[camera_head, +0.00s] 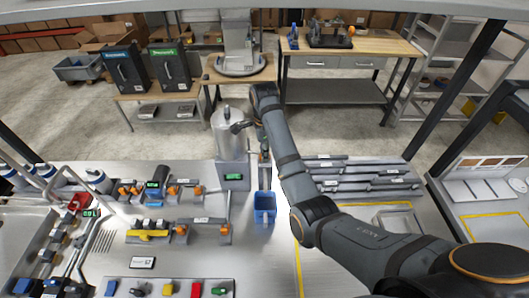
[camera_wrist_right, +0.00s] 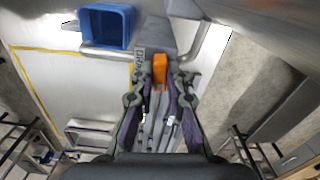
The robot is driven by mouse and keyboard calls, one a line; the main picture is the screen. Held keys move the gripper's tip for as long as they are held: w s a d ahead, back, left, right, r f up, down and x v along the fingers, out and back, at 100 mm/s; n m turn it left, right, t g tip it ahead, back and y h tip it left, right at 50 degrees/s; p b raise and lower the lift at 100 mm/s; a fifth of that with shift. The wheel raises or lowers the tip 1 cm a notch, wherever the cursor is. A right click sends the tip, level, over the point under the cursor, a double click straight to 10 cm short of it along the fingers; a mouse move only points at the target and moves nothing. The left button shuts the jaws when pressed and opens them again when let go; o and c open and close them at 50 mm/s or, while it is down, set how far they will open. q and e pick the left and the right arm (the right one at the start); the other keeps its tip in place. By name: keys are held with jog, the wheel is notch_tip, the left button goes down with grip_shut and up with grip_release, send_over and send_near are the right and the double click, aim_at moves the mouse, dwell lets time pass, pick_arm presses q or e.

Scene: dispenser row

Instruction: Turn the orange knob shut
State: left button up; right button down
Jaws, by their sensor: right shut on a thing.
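The orange knob (camera_wrist_right: 158,66) is in the middle of the right wrist view, on a grey metal fitting (camera_wrist_right: 165,33) with pipes to both sides. My right gripper (camera_wrist_right: 159,78) has one finger on each side of the knob and is shut on it. In the head view my right arm reaches over the counter to the fitting beside the steel tank (camera_head: 226,140); the knob is hidden there. A blue container (camera_head: 264,208) stands below and in front of the fitting; it also shows in the right wrist view (camera_wrist_right: 105,27). My left gripper is not in view.
Several smaller orange-handled valves and a yellow part (camera_head: 148,235) lie left on the counter (camera_head: 200,258). Grey rails (camera_head: 365,178) lie to the right behind my arm. A worktable (camera_head: 345,45) stands at the back. The counter right of the blue container is fairly clear.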

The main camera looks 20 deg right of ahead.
jog(key=shift+r, duration=0.1)
dwell(0.3)
jog(key=c, duration=1.3)
grip_release()
jog(key=shift+c, duration=0.2)
